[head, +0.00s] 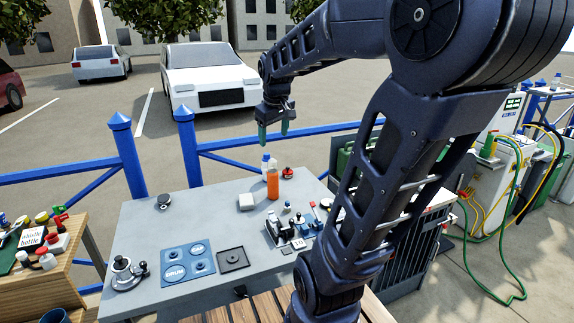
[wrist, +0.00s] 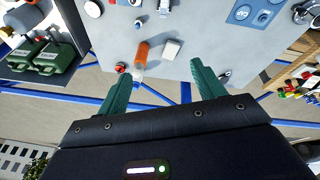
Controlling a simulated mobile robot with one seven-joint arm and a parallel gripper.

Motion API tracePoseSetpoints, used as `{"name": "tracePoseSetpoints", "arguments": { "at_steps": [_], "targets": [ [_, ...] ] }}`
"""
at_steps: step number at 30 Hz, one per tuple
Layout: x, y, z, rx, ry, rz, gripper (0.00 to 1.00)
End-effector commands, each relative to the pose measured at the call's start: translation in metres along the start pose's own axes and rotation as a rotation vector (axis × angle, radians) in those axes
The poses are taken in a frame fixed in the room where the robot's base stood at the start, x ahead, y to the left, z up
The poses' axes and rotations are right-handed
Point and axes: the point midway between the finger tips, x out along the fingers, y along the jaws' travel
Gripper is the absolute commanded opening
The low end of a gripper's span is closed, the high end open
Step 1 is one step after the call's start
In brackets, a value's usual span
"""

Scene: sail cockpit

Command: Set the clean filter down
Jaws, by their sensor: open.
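My gripper (head: 273,130) is raised beyond the back edge of the grey table, with its green fingers apart and nothing between them. In the wrist view the spread fingers (wrist: 160,82) point toward the table, which lies beyond them. I cannot tell for sure which thing is the clean filter. A small white block (head: 246,201) lies on the table beside an orange bottle (head: 273,181); both also show in the wrist view, the block (wrist: 171,49) and the bottle (wrist: 142,54). A blue mat marked DRUM (head: 176,272) and a dark square tray (head: 233,260) lie near the front.
The grey table (head: 140,225) holds a metal winch-like part (head: 127,272) at the left and a cluster of small fittings (head: 290,230) at the right. A blue railing (head: 250,160) runs behind. A wooden side table (head: 35,280) with bottles stands left. My arm hides the table's right part.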

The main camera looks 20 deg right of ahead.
Motion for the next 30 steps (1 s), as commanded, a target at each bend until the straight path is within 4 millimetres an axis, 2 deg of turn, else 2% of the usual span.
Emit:
{"name": "tracePoseSetpoints", "arguments": {
  "at_steps": [1, 6, 9, 13, 18, 30],
  "targets": [
    [-0.004, -0.008, 0.016, 0.035, 0.015, 0.001, 0.68],
    [-0.005, -0.030, 0.062, 0.166, 0.055, -0.003, 0.68],
    [-0.003, -0.041, 0.087, 0.236, 0.075, -0.010, 0.68],
    [0.001, -0.051, 0.110, 0.305, 0.094, -0.018, 0.68],
    [0.004, -0.057, 0.123, 0.348, 0.104, -0.025, 0.68],
    [0.005, -0.057, 0.124, 0.352, 0.105, -0.026, 0.68]
  ]
}}
